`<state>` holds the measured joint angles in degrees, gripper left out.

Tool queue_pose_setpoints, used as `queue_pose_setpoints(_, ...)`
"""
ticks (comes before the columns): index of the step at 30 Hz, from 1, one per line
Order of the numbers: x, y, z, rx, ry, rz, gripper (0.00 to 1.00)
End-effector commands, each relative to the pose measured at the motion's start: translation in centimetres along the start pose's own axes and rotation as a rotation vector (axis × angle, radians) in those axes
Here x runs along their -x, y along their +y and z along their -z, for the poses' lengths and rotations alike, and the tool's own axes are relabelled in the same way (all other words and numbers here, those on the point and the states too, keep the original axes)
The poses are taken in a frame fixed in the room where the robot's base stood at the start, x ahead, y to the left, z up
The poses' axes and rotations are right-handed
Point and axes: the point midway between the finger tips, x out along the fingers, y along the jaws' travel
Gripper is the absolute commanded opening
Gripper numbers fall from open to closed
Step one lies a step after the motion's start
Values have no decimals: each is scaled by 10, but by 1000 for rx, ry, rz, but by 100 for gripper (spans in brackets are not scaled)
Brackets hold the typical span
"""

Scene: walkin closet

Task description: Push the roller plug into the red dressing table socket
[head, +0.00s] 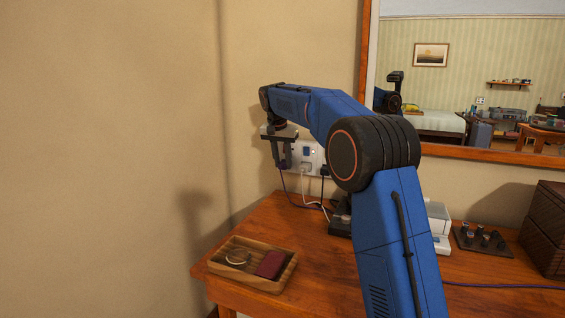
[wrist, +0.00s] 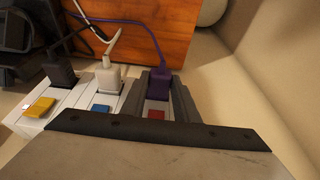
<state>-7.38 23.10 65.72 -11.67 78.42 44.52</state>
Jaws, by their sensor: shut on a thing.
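The purple roller plug (wrist: 158,86) sits between the fingers of my gripper (head: 282,158), its purple cord trailing down to the table. My gripper is shut on the plug at the wall socket panel (head: 311,160). In the wrist view the plug is at the socket with the red switch (wrist: 156,114), lined up with it. I cannot tell whether its pins are fully in. A white plug (wrist: 109,78) is in the socket with the blue switch (wrist: 100,108). A black plug (wrist: 61,74) is by the yellow switch (wrist: 39,107).
The wooden dressing table (head: 325,275) holds a wooden tray (head: 243,266) with a dark red item, a white box (head: 438,222), and a dark stand of rollers (head: 481,239). A mirror (head: 470,75) hangs behind. The wall corner is close on the left.

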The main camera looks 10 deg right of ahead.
Motion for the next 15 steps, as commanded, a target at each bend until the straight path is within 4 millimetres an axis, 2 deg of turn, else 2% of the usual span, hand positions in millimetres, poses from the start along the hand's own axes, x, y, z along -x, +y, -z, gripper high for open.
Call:
queue_pose_setpoints(6,0,0,3,-1,2,1,0)
queue_pose_setpoints(7,0,0,3,-1,2,1,30)
queue_pose_setpoints(9,0,0,3,-1,2,1,46)
queue_pose_setpoints(10,0,0,3,0,2,1,49)
queue_pose_setpoints(15,0,0,3,0,2,1,49)
